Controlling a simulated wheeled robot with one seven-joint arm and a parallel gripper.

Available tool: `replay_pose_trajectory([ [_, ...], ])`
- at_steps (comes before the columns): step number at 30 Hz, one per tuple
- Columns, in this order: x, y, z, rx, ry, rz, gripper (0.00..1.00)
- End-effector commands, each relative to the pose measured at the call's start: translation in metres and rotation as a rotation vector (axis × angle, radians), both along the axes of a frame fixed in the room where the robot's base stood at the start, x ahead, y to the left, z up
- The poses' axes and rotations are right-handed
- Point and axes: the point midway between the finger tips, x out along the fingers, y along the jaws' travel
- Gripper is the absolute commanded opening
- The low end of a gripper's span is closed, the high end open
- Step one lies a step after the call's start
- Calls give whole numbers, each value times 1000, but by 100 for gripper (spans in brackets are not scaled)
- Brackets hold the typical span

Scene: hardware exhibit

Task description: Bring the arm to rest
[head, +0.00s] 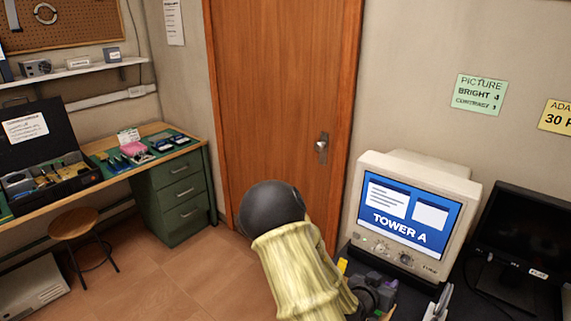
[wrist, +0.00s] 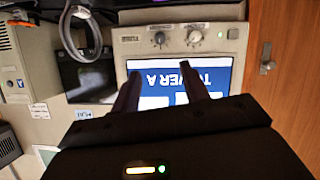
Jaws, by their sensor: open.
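My arm, with a dark rounded joint and a pale yellow cover, rises in the lower middle of the head view, in front of the door and left of the CRT monitor (head: 404,215). My gripper (wrist: 160,74) shows in the wrist view with its two dark fingers apart and nothing seen between them. Beyond the fingers the same CRT monitor (wrist: 160,45) appears upside down, with "TOWER A" on its blue screen. I cannot make out the gripper in the head view.
A dark flat monitor (head: 520,235) stands right of the CRT. A wooden door (head: 285,90) is behind my arm. A workbench (head: 150,130) with green drawers, an open black case (head: 45,150) and a stool (head: 75,224) are at left. The floor (head: 170,270) between is clear.

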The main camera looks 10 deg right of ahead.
Motion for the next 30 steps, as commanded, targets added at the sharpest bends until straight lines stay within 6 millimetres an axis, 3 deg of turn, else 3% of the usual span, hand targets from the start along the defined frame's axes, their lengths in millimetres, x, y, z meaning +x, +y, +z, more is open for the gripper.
replay_pose_trajectory([
  [5,-1,15,-10,113,52,9,45],
  [9,-5,48,-21,288,153,58,45],
  [14,-12,96,-18,466,286,172,45],
  [21,-39,160,15,608,490,406,45],
  [27,-76,194,53,602,671,609,45],
  [30,-94,201,67,573,746,676,45],
])
